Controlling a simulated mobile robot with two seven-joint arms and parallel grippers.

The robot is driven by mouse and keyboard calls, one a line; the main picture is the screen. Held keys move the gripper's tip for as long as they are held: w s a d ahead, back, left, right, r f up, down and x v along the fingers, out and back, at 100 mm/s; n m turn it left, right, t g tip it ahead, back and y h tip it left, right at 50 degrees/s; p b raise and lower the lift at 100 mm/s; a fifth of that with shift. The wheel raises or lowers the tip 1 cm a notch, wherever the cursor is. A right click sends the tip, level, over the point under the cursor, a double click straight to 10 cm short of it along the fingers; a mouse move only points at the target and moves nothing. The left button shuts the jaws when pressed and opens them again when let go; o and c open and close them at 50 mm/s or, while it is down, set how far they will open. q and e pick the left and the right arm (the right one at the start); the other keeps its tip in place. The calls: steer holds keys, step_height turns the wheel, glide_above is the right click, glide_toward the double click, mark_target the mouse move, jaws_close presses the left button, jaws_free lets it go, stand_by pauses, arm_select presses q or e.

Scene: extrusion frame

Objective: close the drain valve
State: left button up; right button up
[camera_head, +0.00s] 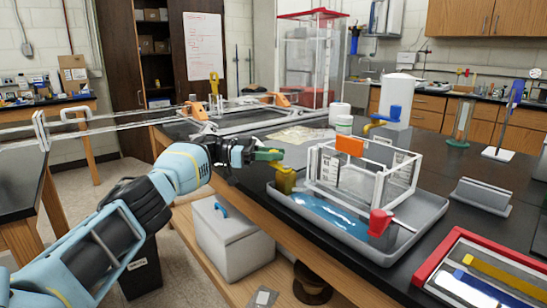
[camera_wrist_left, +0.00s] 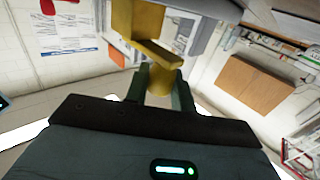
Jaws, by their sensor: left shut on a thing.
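A yellow valve (camera_head: 285,179) sits at the left end of a grey tray (camera_head: 425,218) on the black bench; I take it as the drain valve. My left gripper (camera_head: 268,155) reaches in from the left at the valve's top. In the left wrist view, the two dark green fingers (camera_wrist_left: 160,88) are shut on a yellow part of the valve (camera_wrist_left: 163,52), which runs between them. The fingers partly hide that part, so I cannot tell how far the valve is turned. My right gripper is not in view.
A white frame box (camera_head: 412,176) with an orange clip stands in the tray above blue liquid (camera_head: 325,212). A red-handled part (camera_head: 380,222) is at the tray's front. A red-rimmed toolbox (camera_head: 432,280) is front right.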

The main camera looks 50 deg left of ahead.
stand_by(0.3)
arm_select(q)
steer(key=o, duration=1)
steer(key=shift+w+d, duration=0.1)
steer(key=shift+c, duration=0.2)
steer(key=b+v, duration=0.2)
steer(key=v, duration=0.4)
steer(key=shift+f, duration=0.15)
steer(key=shift+s+a+b, duration=0.35)
steer(key=shift+a+b, duration=0.1)
steer(key=shift+b, duration=0.35)
steer(key=shift+s+a, duration=0.25)
steer(key=shift+r, duration=0.2)
